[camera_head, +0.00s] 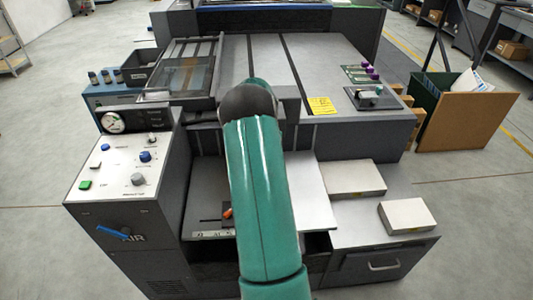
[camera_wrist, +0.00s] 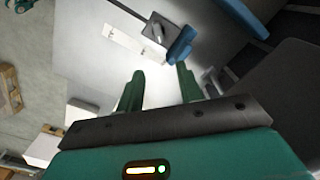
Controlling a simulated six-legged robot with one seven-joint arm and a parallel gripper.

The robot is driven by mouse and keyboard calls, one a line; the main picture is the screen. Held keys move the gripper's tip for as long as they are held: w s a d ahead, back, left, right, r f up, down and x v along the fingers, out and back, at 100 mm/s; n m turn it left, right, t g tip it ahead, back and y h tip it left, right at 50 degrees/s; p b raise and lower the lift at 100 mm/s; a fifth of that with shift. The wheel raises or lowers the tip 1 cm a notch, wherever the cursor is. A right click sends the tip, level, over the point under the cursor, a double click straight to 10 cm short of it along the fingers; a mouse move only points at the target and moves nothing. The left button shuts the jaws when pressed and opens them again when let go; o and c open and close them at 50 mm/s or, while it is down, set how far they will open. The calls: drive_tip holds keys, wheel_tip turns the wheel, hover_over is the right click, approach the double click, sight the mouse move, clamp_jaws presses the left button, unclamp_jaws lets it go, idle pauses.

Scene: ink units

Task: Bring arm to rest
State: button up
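My green arm (camera_head: 263,190) rises from the bottom middle of the head view and reaches over the grey machine, bent at a dark joint. My gripper is hidden behind the arm there. In the wrist view my gripper (camera_wrist: 158,82) shows two green fingers standing apart, with nothing between them but a pale surface beyond. A blue handle-like part (camera_wrist: 180,46) lies past the fingertips, and I cannot tell how far off it is.
Pale blocks (camera_head: 407,216) lie on the right ledge. A yellow label (camera_head: 321,105) is on the machine top. A brown board (camera_head: 462,122) stands on the floor at right.

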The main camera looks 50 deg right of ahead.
idle(0.4)
drive_tip(key=w+a+r+n+t, duration=0.15)
drive_tip(key=a+r+n, duration=0.25)
drive_tip(key=a+r, duration=0.85)
drive_tip(key=w+a+r+n+t, duration=0.15)
drive_tip(key=a+r+n, duration=0.25)
drive_tip(key=a+r, duration=0.85)
drive_tip(key=s+a+r+n+t, duration=0.1)
drive_tip(key=s+a+n, duration=0.4)
drive_tip(key=s+a, duration=0.3)
drive_tip(key=s+a+r+n+t, duration=0.1)
drive_tip(key=s+a+n, duration=0.5)
drive_tip(key=a, duration=1.1)
drive_tip(key=s, duration=0.3)
drive_tip(key=shift+s+a+t, duration=0.15)
drive_tip(key=shift+a+t, duration=0.15)
